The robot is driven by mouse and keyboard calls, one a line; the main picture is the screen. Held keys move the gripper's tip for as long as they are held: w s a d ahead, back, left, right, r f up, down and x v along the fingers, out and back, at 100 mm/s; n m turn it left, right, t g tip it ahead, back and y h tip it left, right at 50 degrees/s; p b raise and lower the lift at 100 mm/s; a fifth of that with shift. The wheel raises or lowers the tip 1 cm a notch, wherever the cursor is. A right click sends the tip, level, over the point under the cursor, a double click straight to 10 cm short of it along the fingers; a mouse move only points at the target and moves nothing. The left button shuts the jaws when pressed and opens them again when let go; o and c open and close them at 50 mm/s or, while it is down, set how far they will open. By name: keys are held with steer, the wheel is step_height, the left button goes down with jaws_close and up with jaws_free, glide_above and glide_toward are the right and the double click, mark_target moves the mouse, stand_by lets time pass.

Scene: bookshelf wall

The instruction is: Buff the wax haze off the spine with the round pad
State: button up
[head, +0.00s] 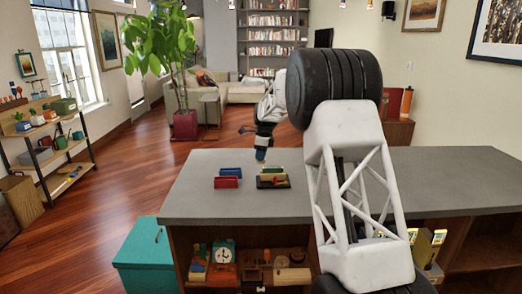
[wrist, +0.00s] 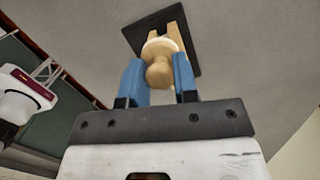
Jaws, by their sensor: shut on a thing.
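My gripper (wrist: 158,72) has its two blue fingers closed on the tan wooden knob of the round pad (wrist: 159,73) in the wrist view. A pale rim shows around the knob; the pad's working face is hidden. Beyond the pad is a dark flat base (wrist: 185,50) with tan wooden bars on it. In the head view my gripper (head: 260,156) is above the grey counter, just behind and left of the dark base (head: 273,184), which bears tan, green and red parts. I cannot make out the spine or any wax haze on it.
A blue block-like thing (head: 230,172) and a red one (head: 227,182) stand left of the dark base. The grey counter (head: 440,180) is bare to the right. Shelves below hold a clock (head: 224,254) and other items. A teal chest (head: 143,248) stands at the counter's left.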

step_height(320, 180, down, 2)
steer(key=shift+d+f, duration=0.25)
steer(key=shift+d, duration=1.75)
steer(key=shift+f, duration=0.15)
steer(key=shift+a+r, duration=0.2)
steer(key=shift+a, duration=0.3)
steer(key=shift+a+f, duration=0.15)
steer(key=shift+a, duration=0.05)
steer(key=shift+a+r, duration=0.2)
steer(key=shift+a, duration=1.15)
steer(key=shift+r, duration=3.9)
steer(key=shift+s, duration=0.15)
